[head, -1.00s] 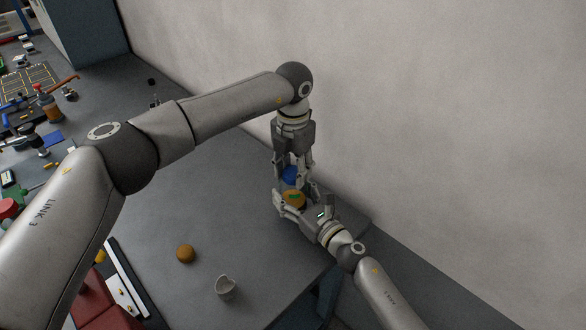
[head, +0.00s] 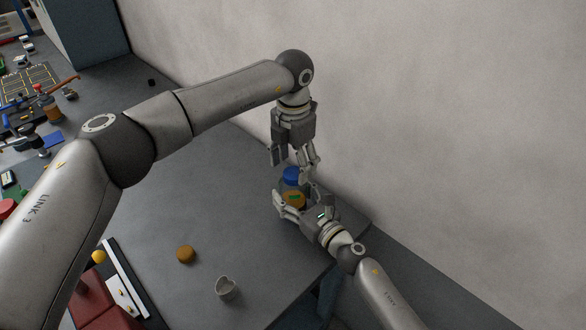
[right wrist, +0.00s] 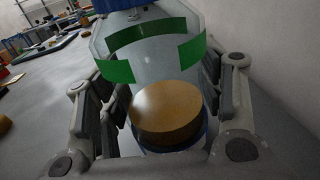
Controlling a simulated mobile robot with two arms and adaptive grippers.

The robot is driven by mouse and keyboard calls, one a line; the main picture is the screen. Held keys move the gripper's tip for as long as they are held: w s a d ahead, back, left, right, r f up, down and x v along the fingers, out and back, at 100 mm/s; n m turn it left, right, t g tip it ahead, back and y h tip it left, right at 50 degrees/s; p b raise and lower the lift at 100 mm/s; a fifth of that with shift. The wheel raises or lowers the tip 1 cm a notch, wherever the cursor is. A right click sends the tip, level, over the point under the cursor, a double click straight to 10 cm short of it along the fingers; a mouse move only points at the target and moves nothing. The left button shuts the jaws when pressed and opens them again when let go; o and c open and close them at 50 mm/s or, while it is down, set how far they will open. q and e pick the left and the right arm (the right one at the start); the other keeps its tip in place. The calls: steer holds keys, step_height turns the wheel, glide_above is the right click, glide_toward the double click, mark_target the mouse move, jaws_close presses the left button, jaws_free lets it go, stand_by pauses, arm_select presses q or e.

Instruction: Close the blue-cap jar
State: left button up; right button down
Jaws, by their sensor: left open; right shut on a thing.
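The clear jar (right wrist: 155,58) has green label patches and stands between the fingers of my right gripper (head: 293,203), which is shut on it. The blue cap (head: 291,174) is at the jar's top; its lower edge shows at the top of the right wrist view (right wrist: 125,5). I cannot tell how tightly it sits. An orange-brown round piece (right wrist: 166,112) shows low at the jar; whether it is inside is unclear. My left gripper (head: 294,160) is open, pointing down just above the cap, apart from it.
A brown round piece (head: 186,254) and a small pale cup (head: 228,288) lie on the grey table (head: 215,195). A wall (head: 430,120) rises close behind the grippers. Tools and parts crowd the far left. The middle of the table is mostly clear.

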arm_select(q)
step_height(320, 180, up, 10)
steer(key=shift+f, duration=0.15)
arm_select(e)
steer(key=shift+c, duration=1.5)
jaws_free()
steer(key=v, duration=1.2)
arm_select(q)
steer(key=shift+f, duration=0.1)
